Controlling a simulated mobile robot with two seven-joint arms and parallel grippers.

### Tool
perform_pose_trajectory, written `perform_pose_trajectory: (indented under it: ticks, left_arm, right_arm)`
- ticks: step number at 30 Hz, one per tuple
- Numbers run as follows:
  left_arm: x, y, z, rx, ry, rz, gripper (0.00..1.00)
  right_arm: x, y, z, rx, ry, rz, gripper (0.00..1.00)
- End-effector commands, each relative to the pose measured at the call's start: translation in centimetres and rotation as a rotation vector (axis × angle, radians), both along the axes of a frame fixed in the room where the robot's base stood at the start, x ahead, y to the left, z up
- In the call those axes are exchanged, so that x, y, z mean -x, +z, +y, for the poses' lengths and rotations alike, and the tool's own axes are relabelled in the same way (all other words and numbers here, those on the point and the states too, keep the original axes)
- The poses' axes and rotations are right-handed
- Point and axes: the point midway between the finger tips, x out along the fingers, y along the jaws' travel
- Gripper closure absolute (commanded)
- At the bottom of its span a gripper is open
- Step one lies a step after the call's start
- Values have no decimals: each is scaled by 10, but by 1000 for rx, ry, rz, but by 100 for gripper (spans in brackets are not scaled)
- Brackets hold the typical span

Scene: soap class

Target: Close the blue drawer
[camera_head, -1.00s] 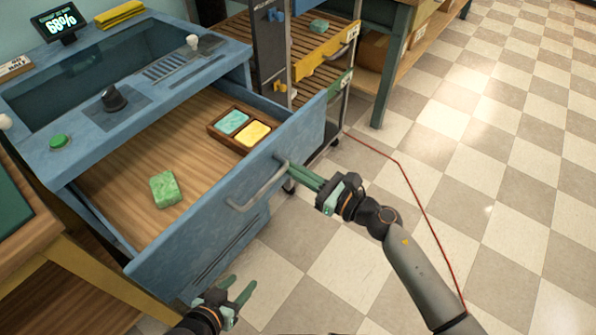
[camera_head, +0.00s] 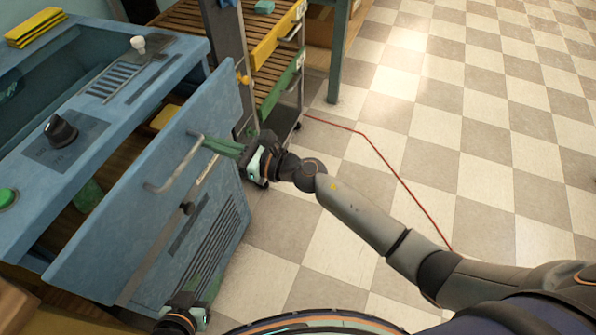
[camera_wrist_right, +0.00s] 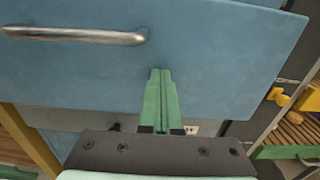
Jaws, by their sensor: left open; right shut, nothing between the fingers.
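The blue drawer (camera_head: 115,235) is partly open in the head view, with a narrow gap behind its front panel. A green soap (camera_head: 88,195) and a yellow soap (camera_head: 166,117) show partly inside it. My right gripper (camera_head: 206,140) is shut and empty, its green fingertips at the panel near the right end of the metal handle (camera_head: 180,168). In the right wrist view the shut fingers (camera_wrist_right: 160,74) meet the blue panel (camera_wrist_right: 215,60) beside the handle (camera_wrist_right: 80,35), not around it. My left gripper (camera_head: 197,292) is open and empty, low in front of the blue cabinet.
A slatted cart (camera_head: 280,50) with yellow and green fronts stands right of the drawer. A red cable (camera_head: 385,170) lies on the checkered floor. A black knob (camera_head: 62,130) and a green button (camera_head: 6,197) sit on the counter. Open floor lies to the right.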

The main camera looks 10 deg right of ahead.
Motion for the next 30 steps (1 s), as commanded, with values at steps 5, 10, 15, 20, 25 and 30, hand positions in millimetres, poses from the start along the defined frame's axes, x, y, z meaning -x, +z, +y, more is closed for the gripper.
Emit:
perform_pose_trajectory:
  ticks: [5,10,15,20,25,30]
  left_arm:
    - [2,-13,1,-2,1,4,50]
    - [3,-15,2,-2,3,4,50]
    - [4,-17,4,-6,5,4,50]
    - [7,-18,5,-6,4,10,50]
    - [7,-19,5,-7,5,10,50]
    - [7,-19,5,-7,5,9,50]
  right_arm:
    - [-19,-1,27,-2,2,-3,100]
    - [-30,-1,42,-1,0,-1,100]
    - [-36,0,50,-1,0,0,100]
    - [-37,1,52,-2,-1,-1,100]
    - [-38,2,53,-4,-1,-3,100]
    - [-38,4,52,-5,-2,-5,100]
